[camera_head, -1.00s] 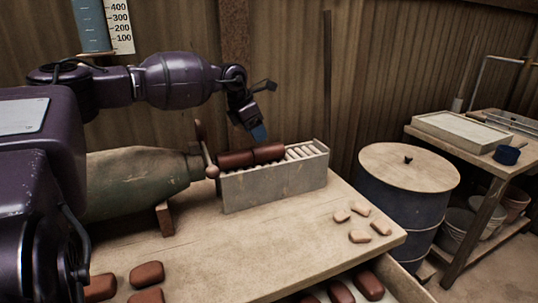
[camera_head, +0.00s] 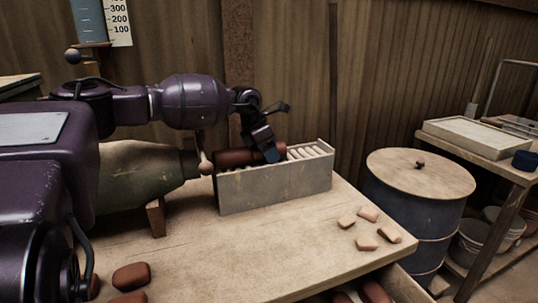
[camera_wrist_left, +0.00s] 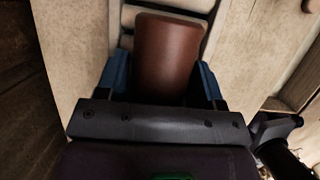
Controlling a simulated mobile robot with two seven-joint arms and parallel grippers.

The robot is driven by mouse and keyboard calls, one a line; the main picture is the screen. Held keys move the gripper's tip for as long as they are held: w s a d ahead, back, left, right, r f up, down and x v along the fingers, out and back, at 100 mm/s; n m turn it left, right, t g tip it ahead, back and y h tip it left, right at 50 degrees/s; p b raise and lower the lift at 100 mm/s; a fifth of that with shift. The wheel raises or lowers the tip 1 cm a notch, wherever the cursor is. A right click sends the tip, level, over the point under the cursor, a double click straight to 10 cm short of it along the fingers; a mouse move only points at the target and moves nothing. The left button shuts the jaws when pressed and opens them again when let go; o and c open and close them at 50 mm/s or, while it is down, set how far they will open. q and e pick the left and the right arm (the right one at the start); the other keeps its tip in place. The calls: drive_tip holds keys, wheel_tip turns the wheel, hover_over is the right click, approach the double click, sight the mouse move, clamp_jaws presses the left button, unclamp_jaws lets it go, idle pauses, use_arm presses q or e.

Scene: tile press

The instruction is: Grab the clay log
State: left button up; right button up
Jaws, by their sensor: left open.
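The clay log (camera_head: 238,157) is a dark red-brown cylinder lying in the long grey roller trough (camera_head: 275,186) on the table. My left gripper (camera_head: 268,153) is at the right end of the log, its blue fingertips lowered to it. In the left wrist view the red-brown log (camera_wrist_left: 168,50) lies between the two blue fingers of the left gripper (camera_wrist_left: 160,82), which stand open on either side of it. A narrow gap shows on each side. The part of the log under the gripper is hidden in the head view. My right gripper is not in view.
The green-grey press barrel (camera_head: 140,175) with a ball-ended lever stands left of the trough. Several small clay pieces (camera_head: 367,243) lie at the table's right, and red-brown lumps (camera_head: 131,277) at the front left. A lidded drum (camera_head: 420,175) stands beyond the table's right edge.

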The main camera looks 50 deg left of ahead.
use_arm(q)
drive_tip(key=c, duration=0.7)
drive_tip(key=shift+r, duration=0.1)
drive_tip(key=shift+c, duration=0.6)
drive_tip(key=shift+r, duration=0.1)
